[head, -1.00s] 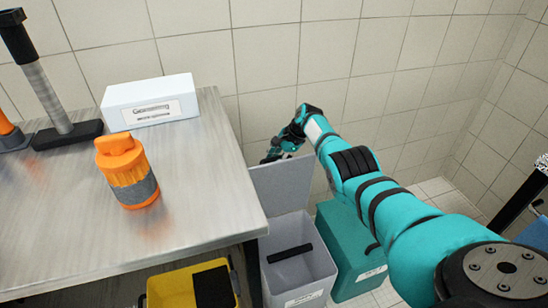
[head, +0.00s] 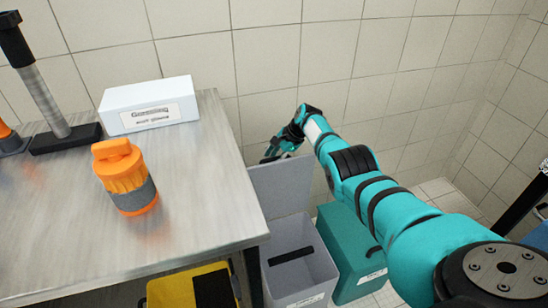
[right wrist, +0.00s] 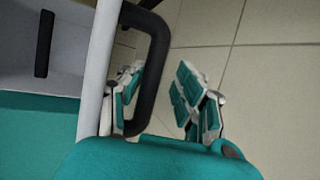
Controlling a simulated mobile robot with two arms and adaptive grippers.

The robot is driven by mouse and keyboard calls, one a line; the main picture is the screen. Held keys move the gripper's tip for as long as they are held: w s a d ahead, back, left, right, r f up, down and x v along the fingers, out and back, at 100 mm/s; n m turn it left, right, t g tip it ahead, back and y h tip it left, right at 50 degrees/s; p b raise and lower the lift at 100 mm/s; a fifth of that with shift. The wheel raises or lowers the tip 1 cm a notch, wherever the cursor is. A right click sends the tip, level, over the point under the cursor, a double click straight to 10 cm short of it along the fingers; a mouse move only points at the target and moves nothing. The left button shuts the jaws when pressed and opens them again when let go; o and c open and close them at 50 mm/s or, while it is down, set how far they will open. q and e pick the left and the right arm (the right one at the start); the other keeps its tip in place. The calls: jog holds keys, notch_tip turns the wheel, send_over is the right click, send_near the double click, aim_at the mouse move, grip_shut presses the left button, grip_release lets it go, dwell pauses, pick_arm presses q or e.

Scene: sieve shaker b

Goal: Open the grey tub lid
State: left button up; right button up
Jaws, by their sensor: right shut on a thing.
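The grey tub (head: 312,278) stands on the floor right of the metal table, with its mouth uncovered. Its flat grey lid (head: 283,187) stands raised, roughly upright, at the tub's back. In the right wrist view the lid (right wrist: 98,70) shows nearly edge-on, with a black bar handle (right wrist: 158,45) on its right side. My right gripper (head: 276,153) is behind the lid's top edge, partly hidden by it. My left gripper is out of view.
A teal tub (head: 352,262) stands right against the grey one. A yellow tub (head: 170,292) is under the table's front edge. The metal table (head: 195,205) holds an orange jar (head: 127,178) and a white box (head: 148,105). Tiled wall closes the back.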

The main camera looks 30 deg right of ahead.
jog(key=shift+s+a+f, duration=0.1)
jog(key=shift+f, duration=0.15)
jog(key=shift+d+r, duration=0.2)
jog(key=shift+r, duration=0.1)
jog(key=v, duration=1.1)
jog(key=shift+d+r, duration=0.15)
jog(key=shift+r, duration=0.25)
jog(key=shift+r, duration=0.1)
